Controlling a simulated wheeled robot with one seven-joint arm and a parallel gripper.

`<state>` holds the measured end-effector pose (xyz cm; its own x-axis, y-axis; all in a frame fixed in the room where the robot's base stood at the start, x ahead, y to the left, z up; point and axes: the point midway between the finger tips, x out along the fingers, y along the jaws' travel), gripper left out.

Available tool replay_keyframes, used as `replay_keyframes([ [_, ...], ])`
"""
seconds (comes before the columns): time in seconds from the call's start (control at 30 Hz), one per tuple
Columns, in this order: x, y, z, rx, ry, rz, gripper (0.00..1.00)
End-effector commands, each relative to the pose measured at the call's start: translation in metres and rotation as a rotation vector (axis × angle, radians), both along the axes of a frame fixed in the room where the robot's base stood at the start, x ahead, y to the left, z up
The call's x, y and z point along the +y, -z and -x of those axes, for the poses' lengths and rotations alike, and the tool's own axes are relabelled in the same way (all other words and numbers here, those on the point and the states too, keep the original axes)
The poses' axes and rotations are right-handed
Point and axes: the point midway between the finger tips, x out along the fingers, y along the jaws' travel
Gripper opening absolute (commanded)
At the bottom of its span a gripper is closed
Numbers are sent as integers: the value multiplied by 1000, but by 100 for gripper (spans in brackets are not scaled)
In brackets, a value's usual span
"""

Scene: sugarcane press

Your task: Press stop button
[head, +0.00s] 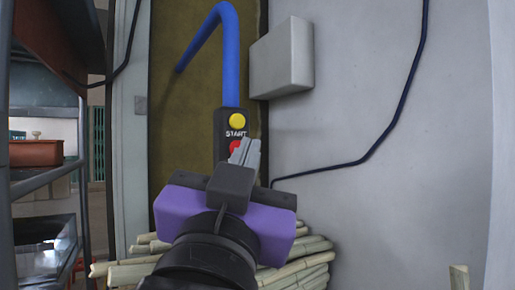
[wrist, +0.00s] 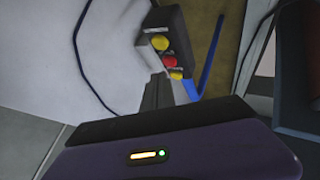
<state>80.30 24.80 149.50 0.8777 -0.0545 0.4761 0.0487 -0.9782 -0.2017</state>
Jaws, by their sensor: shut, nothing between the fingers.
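A dark control box (head: 219,131) hangs under a blue pipe, with a yellow button (head: 237,120) labelled START above a red button (head: 235,146). The red button is partly hidden behind my fingertips in the head view. In the wrist view the box (wrist: 178,30) shows a yellow button (wrist: 160,43), the red button (wrist: 170,62) and another yellow button (wrist: 176,75) in a row; their labels are too small to read there. My gripper (head: 246,148) is shut and empty, its tips just in front of the box by the red button. I cannot tell whether they touch it.
A blue pipe (head: 230,60) rises above the control box. A grey box (head: 281,58) sits on the pale wall at right, with a dark cable (head: 385,130) running down it. Sugarcane stalks (head: 310,262) lie below my gripper. Metal shelves (head: 45,180) stand at left.

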Motion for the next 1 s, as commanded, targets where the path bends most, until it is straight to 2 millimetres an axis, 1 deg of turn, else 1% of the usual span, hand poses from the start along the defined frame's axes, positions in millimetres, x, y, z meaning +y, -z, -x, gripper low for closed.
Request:
replay_keyframes([
  [0.27, 1, 0, -1, 0, 0, 0, 0],
  [0.5, 4, 1, -7, 0, 1, 0, 0],
  [1.0, 5, 0, -8, 0, 0, 0, 0],
])
